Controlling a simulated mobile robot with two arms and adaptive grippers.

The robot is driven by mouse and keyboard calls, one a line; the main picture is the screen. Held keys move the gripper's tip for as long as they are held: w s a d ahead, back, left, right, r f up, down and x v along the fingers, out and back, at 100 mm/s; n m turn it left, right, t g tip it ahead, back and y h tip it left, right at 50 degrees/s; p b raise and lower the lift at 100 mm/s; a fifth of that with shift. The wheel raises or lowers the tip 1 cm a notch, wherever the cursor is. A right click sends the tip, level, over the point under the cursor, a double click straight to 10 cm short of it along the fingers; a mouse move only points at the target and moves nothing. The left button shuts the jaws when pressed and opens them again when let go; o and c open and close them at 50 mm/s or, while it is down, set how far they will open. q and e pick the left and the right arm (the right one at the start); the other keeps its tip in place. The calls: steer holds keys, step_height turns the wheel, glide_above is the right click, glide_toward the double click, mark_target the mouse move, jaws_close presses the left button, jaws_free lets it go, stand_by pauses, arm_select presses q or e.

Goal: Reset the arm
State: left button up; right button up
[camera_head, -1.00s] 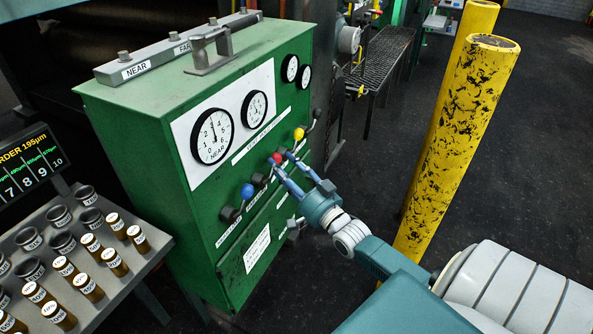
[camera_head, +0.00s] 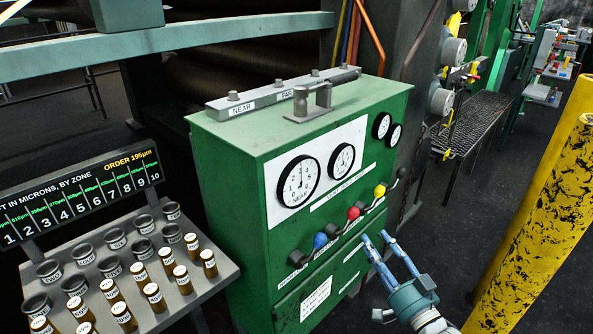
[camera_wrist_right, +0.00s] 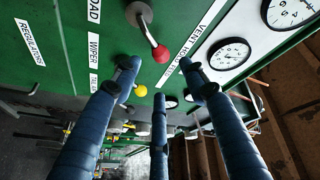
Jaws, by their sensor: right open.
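My right gripper (camera_head: 376,238) shows at the lower right in the head view, its blue fingers spread and empty. It points at the front of the green control cabinet (camera_head: 228,183), below and right of the red knob (camera_head: 353,212). The fingers look apart from the lever knobs. In the right wrist view, three open fingers (camera_wrist_right: 158,95) face the panel, with the red knob (camera_wrist_right: 161,54) and the yellow knob (camera_wrist_right: 140,91) beyond them. A blue knob (camera_head: 320,240) and the yellow knob (camera_head: 380,191) flank the red one. My left gripper is out of view.
A rack of labelled cups and brown vials (camera_head: 168,262) stands left of the cabinet, below a zone display (camera_head: 85,195). A metal bar with a handle (camera_head: 312,101) lies on the cabinet top. Yellow posts (camera_head: 530,225) stand at the right. Dark floor (camera_head: 455,240) lies between.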

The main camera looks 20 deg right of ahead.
steer(key=s+a+f+n+g, duration=0.1)
steer(key=s+a+f+g, duration=0.2)
steer(key=f, duration=1)
steer(key=s+f+n+g, duration=0.25)
steer(key=s+f, duration=0.35)
steer(key=f, duration=0.6)
steer(key=s+a+f+n+g, duration=0.15)
steer(key=s+f+g, duration=0.25)
steer(key=f, duration=0.9)
steer(key=s+a+f+n+g, duration=0.2)
steer(key=s+f, duration=0.4)
steer(key=s, duration=0.4)
steer(key=s+a+f+n+g, duration=0.2)
steer(key=s+a+f+g, duration=0.2)
steer(key=s, duration=0.6)
steer(key=s+a+f+n+g, duration=0.1)
steer(key=s+a+f+g, duration=0.2)
steer(key=s+a+f, duration=0.4)
steer(key=s+f, duration=0.1)
steer(key=s, duration=0.2)
steer(key=shift+a+f+n, duration=0.4)
steer(key=shift+g, duration=0.25)
